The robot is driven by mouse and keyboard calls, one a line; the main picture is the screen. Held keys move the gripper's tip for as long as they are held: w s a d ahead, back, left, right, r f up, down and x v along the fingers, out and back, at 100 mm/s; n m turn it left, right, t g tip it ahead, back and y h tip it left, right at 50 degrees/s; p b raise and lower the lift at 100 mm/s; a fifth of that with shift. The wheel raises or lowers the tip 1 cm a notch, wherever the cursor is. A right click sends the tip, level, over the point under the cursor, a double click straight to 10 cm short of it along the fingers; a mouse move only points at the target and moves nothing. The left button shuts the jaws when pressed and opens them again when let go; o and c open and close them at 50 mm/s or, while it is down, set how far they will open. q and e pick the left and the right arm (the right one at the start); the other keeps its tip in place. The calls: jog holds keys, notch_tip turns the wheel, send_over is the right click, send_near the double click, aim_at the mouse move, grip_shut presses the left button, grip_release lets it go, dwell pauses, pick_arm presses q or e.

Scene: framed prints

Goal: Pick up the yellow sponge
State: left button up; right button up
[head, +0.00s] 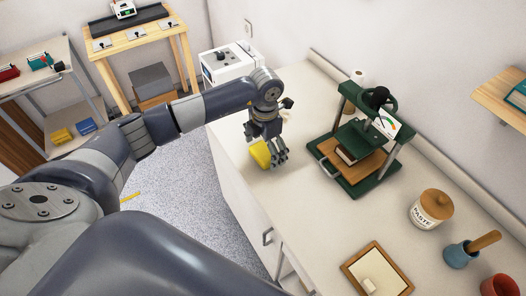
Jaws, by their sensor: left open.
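The yellow sponge (260,154) lies on the pale countertop (308,190), near its left edge. My left gripper (279,160) points down right beside the sponge and overlaps its right side in the picture. Its fingers look apart. I cannot tell whether the fingers touch the sponge, and part of the sponge is hidden behind them. My right gripper is not in view.
A green press (366,150) stands to the right of the gripper. A paste jar (430,208), a blue pot (461,254) and a wooden tray (350,268) are farther along the counter. A white machine (226,62) stands behind. Counter between sponge and tray is clear.

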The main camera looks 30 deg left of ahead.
aim_at(265, 152)
pick_arm(q)
jog(key=c, duration=0.9)
jog(key=shift+o, duration=0.2)
jog(key=shift+w+r+b, duration=0.1)
jog(key=shift+r+b, duration=0.4)
jog(key=shift+r, duration=0.15)
jog(key=shift+s+d+r+b, duration=0.15)
jog(key=shift+r+b, duration=0.1)
jog(key=shift+r, duration=0.3)
jog(key=shift+s+r+b, duration=0.15)
jog(key=shift+r+b, duration=0.1)
jog(key=shift+r, duration=0.25)
jog(key=s+d+b, duration=0.1)
jog(key=s+d, duration=0.1)
jog(key=s, duration=0.2)
jog(key=s+d+r+b, duration=0.1)
jog(key=s+d, duration=0.2)
jog(key=s, duration=0.1)
jog(key=s+d+b, duration=0.1)
jog(key=s+d, duration=0.1)
jog(key=s, duration=0.2)
jog(key=shift+s+d+r, duration=0.15)
jog(key=shift+s+r, duration=0.05)
jog(key=shift+s+d+r+b, duration=0.1)
jog(key=shift+s+d+b, duration=0.2)
jog(key=shift+s, duration=0.2)
jog(key=shift+c, duration=0.9)
jog(key=shift+m, duration=0.3)
